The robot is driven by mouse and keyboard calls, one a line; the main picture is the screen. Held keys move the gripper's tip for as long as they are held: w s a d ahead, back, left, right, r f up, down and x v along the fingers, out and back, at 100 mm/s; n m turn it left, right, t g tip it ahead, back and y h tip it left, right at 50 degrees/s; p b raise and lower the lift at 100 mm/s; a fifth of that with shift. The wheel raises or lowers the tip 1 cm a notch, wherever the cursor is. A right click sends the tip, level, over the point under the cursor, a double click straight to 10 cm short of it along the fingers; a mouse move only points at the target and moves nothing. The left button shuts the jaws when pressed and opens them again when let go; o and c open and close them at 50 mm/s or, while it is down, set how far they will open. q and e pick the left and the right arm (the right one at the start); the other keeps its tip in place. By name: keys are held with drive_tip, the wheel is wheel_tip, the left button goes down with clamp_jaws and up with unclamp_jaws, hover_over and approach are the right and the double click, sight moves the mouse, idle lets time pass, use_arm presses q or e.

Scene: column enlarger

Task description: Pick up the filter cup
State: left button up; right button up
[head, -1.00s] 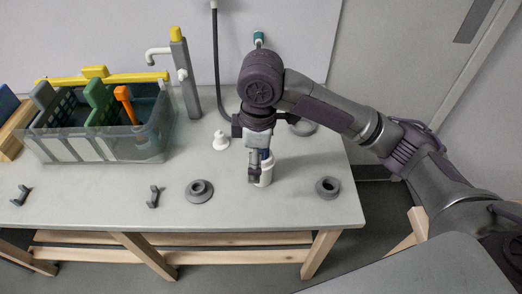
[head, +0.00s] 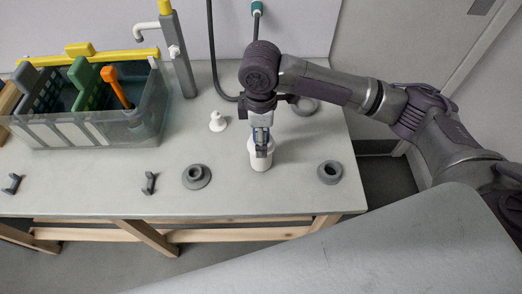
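A white cylindrical cup (head: 260,163), which I take to be the filter cup, stands upright on the grey table, right of centre. My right gripper (head: 261,143) points down at it, with the fingers over its upper part. The fingers hide much of the cup's top. I cannot tell whether they touch the cup or have closed on it. My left gripper is not in view.
A grey flanged ring (head: 196,176) lies left of the cup, and another dark ring (head: 330,172) lies right. A small white funnel-like piece (head: 217,121) stands behind. A clear bin (head: 95,128) with coloured tools fills the left.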

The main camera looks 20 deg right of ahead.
wheel_tip(320, 180, down, 4)
drive_tip(key=shift+d+r, duration=0.1)
drive_tip(key=shift+d, duration=0.05)
drive_tip(key=shift+f, duration=0.25)
drive_tip(key=c, duration=1.4)
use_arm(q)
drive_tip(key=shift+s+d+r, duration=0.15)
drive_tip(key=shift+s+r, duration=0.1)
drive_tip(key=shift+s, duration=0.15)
use_arm(e)
drive_tip(key=shift+o, duration=0.2)
drive_tip(key=shift+r, duration=0.1)
